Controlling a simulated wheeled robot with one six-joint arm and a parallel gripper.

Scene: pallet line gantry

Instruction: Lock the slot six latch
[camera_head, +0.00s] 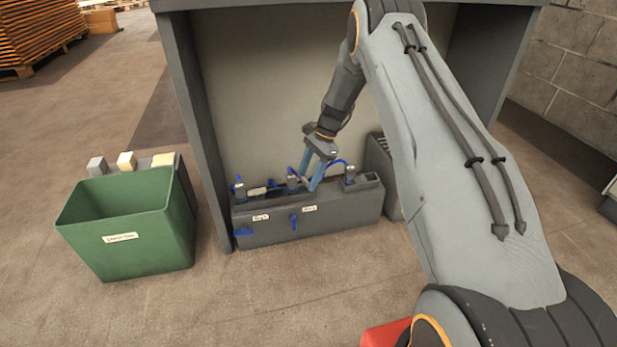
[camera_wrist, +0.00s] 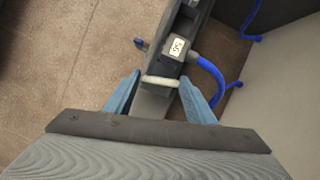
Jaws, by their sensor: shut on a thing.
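In the head view, my gripper (camera_head: 306,182) reaches down to the top of a low grey slotted box (camera_head: 345,214). In the wrist view, my gripper's blue fingers (camera_wrist: 160,78) close on the two ends of a short pale bar (camera_wrist: 160,82). The bar lies across a dark module (camera_wrist: 175,46) with a small white label (camera_wrist: 177,46), which looks like S6 but is not sure. A blue hose (camera_wrist: 211,77) curves from the module. One blue lever (camera_head: 294,222) hangs upright on the box front; another (camera_head: 243,232) lies level at its left. Which belongs to slot six is unclear.
Several fittings with blue hoses stand along the box, including one at the right (camera_head: 350,174). A green bin (camera_head: 120,215) stands at the left, with small blocks (camera_head: 127,161) behind it. Grey cabinet walls (camera_head: 190,110) enclose the box.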

